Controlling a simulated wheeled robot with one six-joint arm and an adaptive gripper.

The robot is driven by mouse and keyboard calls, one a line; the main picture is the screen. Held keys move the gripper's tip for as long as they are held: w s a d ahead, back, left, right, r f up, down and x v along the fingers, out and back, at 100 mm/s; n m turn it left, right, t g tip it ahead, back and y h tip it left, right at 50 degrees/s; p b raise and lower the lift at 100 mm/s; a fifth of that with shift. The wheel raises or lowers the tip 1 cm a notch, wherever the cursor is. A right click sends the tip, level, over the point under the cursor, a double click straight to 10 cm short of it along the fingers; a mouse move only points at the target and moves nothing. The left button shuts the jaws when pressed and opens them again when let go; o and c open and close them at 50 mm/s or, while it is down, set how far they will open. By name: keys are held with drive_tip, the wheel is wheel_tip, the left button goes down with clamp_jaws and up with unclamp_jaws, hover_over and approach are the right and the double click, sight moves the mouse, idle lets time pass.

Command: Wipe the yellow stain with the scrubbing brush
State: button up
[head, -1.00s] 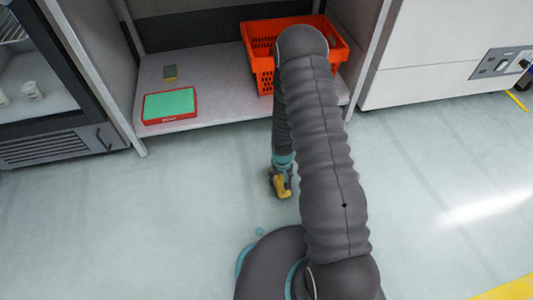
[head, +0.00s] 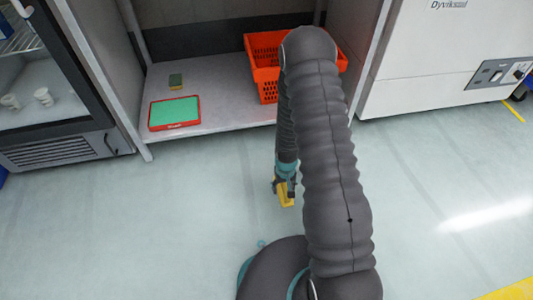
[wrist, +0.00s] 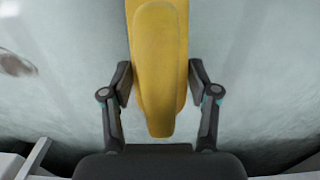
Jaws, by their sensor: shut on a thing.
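The yellow scrubbing brush (wrist: 160,70) is between the two fingers of my gripper (wrist: 161,85), which is shut on it. Its long yellow body runs up out of the top of the wrist view, and I see no bristles. In the head view the brush (head: 287,198) hangs below my gripper (head: 284,183), over the pale floor in front of the shelf. I cannot tell whether it touches the floor. No clearly yellow stain shows. A faint brownish mark (wrist: 14,65) lies at the left edge of the wrist view; I cannot tell what it is.
A glass-fronted cabinet (head: 50,90) stands left, a white machine (head: 430,65) right. The floor left of my arm is clear.

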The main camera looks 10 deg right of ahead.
drive_tip(key=shift+r+p, duration=0.65)
drive_tip(key=shift+r, duration=0.7)
drive_tip(key=shift+w+f, duration=0.1)
